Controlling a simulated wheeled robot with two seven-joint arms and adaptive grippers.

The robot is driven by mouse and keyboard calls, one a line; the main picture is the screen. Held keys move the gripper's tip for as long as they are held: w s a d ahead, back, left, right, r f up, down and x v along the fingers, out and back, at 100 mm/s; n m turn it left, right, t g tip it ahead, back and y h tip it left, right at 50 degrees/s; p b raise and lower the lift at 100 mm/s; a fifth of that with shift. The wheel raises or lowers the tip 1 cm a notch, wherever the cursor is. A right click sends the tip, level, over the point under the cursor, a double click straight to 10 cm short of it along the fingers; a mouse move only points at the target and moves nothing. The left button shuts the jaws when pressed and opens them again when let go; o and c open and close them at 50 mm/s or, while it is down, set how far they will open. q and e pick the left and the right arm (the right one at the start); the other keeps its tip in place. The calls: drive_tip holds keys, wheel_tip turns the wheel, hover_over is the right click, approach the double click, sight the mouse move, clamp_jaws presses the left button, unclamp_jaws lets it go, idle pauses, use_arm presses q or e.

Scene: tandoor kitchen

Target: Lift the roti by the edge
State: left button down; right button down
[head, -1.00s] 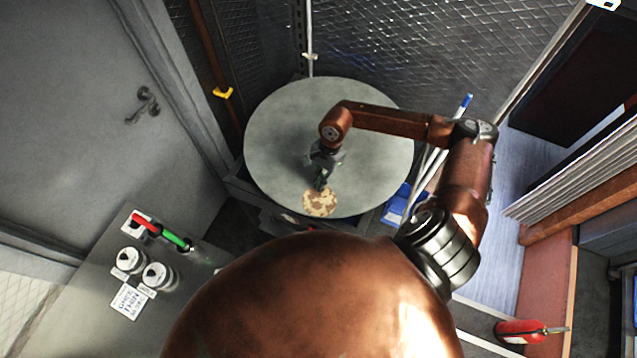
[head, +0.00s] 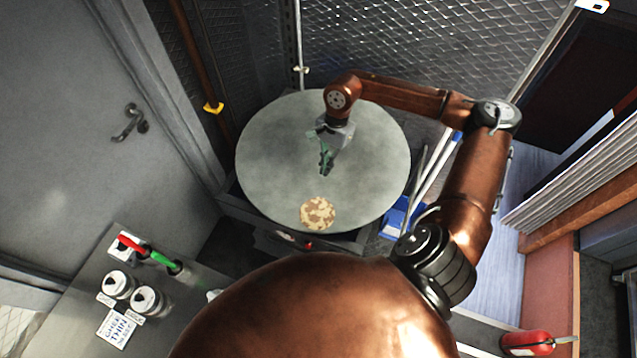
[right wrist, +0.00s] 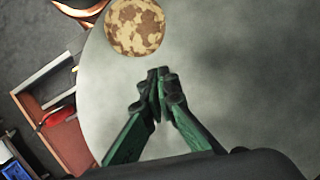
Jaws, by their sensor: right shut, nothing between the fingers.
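The roti (head: 317,213) is a small round flatbread with brown patches. It lies flat on the round grey plate (head: 270,150), close to the plate's near edge. In the right wrist view the whole roti (right wrist: 135,27) shows at the top, just beyond my fingertips. My right gripper (head: 326,170) is over the plate, on the far side of the roti and apart from it. Its green fingers (right wrist: 161,75) are shut with nothing between them. My left gripper is in neither view.
A steel counter at the lower left holds two white-lidded jars (head: 146,300), red and green handled tools (head: 150,252) and a printed card (head: 116,328). A blue bin (head: 398,220) stands right of the plate. A mesh wall is behind; a red extinguisher (head: 527,342) is at lower right.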

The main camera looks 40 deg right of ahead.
sight(312, 196)
drive_tip(key=w+f+n, duration=0.1)
drive_tip(key=f, duration=0.2)
drive_tip(key=a+f+b, duration=0.1)
drive_tip(key=f, duration=0.2)
drive_tip(key=w+f+n, duration=0.1)
drive_tip(key=f, duration=0.3)
drive_tip(key=shift+w+a+n, duration=0.25)
drive_tip(key=shift+w+n, duration=0.05)
drive_tip(key=shift+s+a+r, duration=0.15)
drive_tip(key=shift+s+a, duration=0.2)
drive_tip(key=shift+a, duration=0.2)
drive_tip(key=shift+s+a+r, duration=0.1)
drive_tip(key=shift+s+a, duration=0.2)
drive_tip(key=shift+a, duration=0.2)
drive_tip(key=shift+s+a+f+p, duration=0.1)
drive_tip(key=shift+s+a+p, duration=0.2)
drive_tip(key=shift+a, duration=0.25)
